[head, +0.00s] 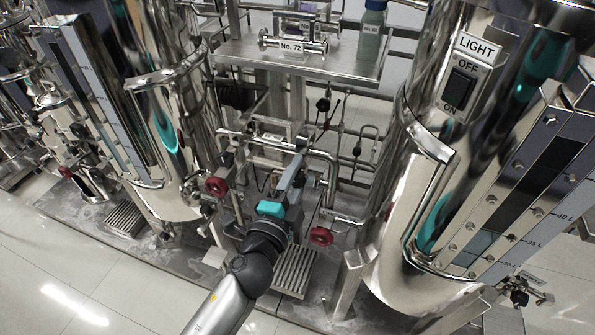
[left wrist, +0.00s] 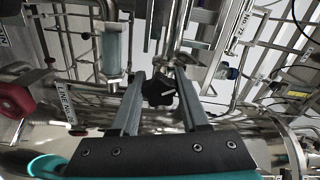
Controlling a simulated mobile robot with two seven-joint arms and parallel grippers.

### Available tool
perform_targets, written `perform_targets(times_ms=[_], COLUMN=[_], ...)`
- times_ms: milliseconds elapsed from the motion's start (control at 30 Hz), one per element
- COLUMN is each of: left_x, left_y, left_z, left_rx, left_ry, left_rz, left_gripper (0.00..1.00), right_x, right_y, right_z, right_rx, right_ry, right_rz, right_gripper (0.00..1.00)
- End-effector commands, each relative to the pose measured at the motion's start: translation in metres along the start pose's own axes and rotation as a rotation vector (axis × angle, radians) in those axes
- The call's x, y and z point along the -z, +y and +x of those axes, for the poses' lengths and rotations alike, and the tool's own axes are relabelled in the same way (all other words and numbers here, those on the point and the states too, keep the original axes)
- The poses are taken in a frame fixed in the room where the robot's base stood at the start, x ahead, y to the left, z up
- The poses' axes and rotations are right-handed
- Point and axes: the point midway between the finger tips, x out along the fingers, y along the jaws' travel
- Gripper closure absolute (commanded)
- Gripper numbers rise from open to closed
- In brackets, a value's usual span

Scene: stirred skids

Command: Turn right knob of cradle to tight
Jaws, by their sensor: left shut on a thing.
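In the left wrist view a black lobed knob (left wrist: 158,88) with a pale mark sits between the fingertips of my left gripper (left wrist: 160,84). The gripper is shut on the knob. In the head view my left gripper (head: 297,164) reaches from the bottom into the pipework between two steel tanks, and the gripped knob is not clearly visible there. I cannot make out the whole cradle or tell from the frames whether the knob is tight. My right gripper is in neither view.
A steel shelf (head: 248,51) carries a No. 72 fitting (head: 291,47) and a bottle (head: 371,33). Polished tanks stand left (head: 180,150) and right (head: 400,235). Red handles (head: 216,186) and (head: 321,236) flank my gripper. Pipes crowd it; open floor lies at the lower left.

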Motion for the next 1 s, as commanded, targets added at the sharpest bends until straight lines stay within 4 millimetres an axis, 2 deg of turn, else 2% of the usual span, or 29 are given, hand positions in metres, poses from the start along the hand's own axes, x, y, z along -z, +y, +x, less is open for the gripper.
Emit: perform_targets(times_ms=[500, 1000], left_x=[0.000, 0.000], left_y=[0.000, 0.000], left_z=[0.000, 0.000], left_rx=[-0.001, -0.002], left_ry=[0.001, 0.001], left_rz=[0.438, 0.605], left_gripper=[1.00, 1.00], right_x=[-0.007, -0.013], right_y=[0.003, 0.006], right_z=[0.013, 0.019], right_rx=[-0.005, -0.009], right_ry=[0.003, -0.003], right_rz=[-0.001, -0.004], right_gripper=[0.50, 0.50])
